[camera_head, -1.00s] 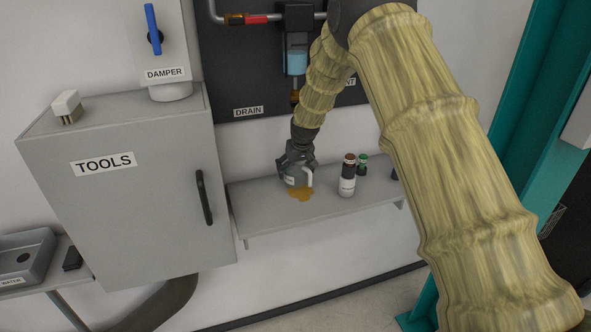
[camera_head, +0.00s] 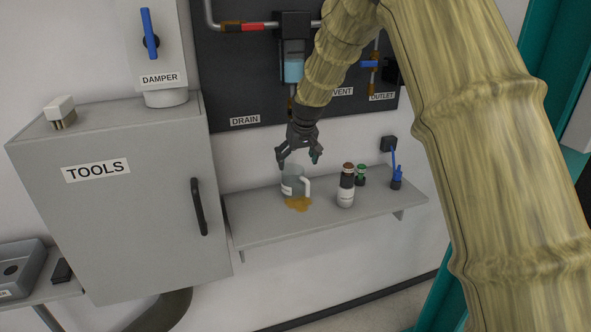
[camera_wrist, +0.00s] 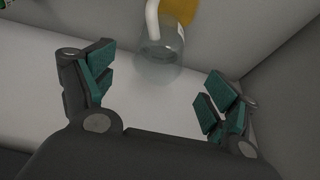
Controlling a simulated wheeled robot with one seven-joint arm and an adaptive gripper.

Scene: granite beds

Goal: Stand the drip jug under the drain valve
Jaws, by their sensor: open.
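The drip jug (camera_head: 291,182) is a clear jug with a white handle, standing upright on the grey shelf (camera_head: 345,213) beside an amber puddle (camera_head: 298,203). My gripper (camera_head: 299,161) is open and empty just above the jug, apart from it. In the wrist view, the jug (camera_wrist: 160,62) lies beyond the fingertips of my gripper (camera_wrist: 162,90), with nothing between the fingers. The DRAIN label (camera_head: 245,120) is on the dark panel above the shelf. The drain valve is not clearly visible; my arm covers part of the panel under the blue-filled bowl (camera_head: 293,68).
A white bottle with a dark top (camera_head: 346,186) and a green-capped bottle (camera_head: 361,174) stand right of the jug. A blue item (camera_head: 397,177) is farther right. The tools cabinet (camera_head: 120,200) borders the shelf's left end. The shelf's front right is clear.

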